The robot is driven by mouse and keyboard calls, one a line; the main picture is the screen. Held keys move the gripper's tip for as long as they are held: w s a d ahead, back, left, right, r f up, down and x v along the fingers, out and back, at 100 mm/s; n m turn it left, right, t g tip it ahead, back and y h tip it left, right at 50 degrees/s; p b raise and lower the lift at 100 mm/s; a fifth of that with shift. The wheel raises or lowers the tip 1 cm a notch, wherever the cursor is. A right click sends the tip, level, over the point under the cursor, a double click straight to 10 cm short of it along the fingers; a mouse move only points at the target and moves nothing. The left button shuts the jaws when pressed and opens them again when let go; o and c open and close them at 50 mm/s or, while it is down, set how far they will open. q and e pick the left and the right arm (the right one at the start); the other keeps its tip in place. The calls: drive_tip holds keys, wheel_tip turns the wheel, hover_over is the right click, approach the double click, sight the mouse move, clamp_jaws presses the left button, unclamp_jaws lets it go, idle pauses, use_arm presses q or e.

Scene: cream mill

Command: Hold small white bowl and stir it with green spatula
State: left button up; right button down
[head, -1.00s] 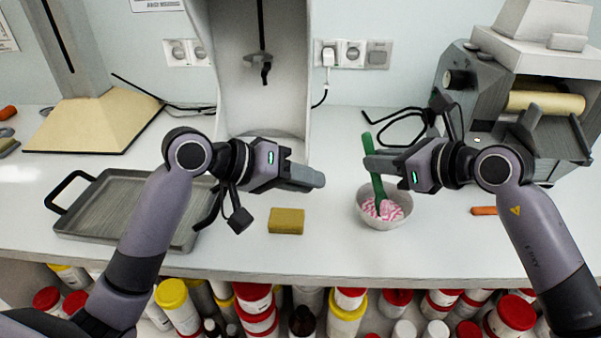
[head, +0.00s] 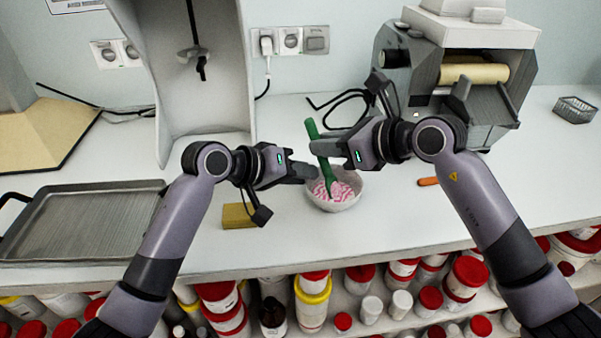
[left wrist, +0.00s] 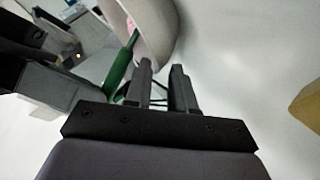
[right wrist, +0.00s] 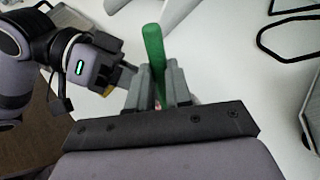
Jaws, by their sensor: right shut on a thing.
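The small white bowl (head: 338,205) stands on the counter with pink and white contents in it. The green spatula (head: 327,172) leans in the bowl, its lower end in the contents. My right gripper (head: 320,149) is shut on the spatula's handle above the bowl; the handle also shows between its fingers in the right wrist view (right wrist: 153,48). My left gripper (head: 312,172) is at the bowl's left rim. In the left wrist view its fingers (left wrist: 162,72) are apart, with the bowl's wall (left wrist: 158,35) close at their tips. I cannot tell if they touch it.
A yellow sponge (head: 238,215) lies on the counter left of the bowl. A grey tray (head: 80,225) is at the left. An orange carrot-like piece (head: 428,181) lies right of the bowl. A grey machine with a roller (head: 490,110) stands behind at the right. Jars fill the shelf below.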

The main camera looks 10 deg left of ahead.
use_arm(q)
drive_tip(key=shift+f, duration=0.1)
clamp_jaws()
drive_tip(key=shift+w+r, duration=0.1)
drive_tip(key=shift+r, duration=0.1)
idle(0.5)
idle(0.5)
